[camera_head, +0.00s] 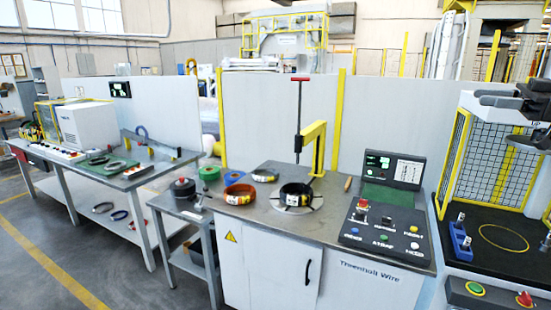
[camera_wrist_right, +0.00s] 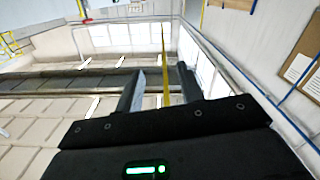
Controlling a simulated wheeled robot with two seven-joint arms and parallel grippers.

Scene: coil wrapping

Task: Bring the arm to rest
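My right gripper (camera_head: 492,98) is at the upper right edge of the head view, raised in front of the mesh-walled station and clear of the worktop. In the right wrist view its two dark fingers (camera_wrist_right: 160,88) stand apart with nothing between them, so it is open and empty. That camera looks toward the ceiling and windows.
The control panel (camera_head: 385,228) sits at the bench's right end. A yellow post (camera_head: 314,140) and a red-topped rod (camera_head: 299,110) rise from the bench. The mesh-walled station (camera_head: 487,160) stands at right, with a blue holder (camera_head: 460,238). A longer table (camera_head: 130,180) stands at left.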

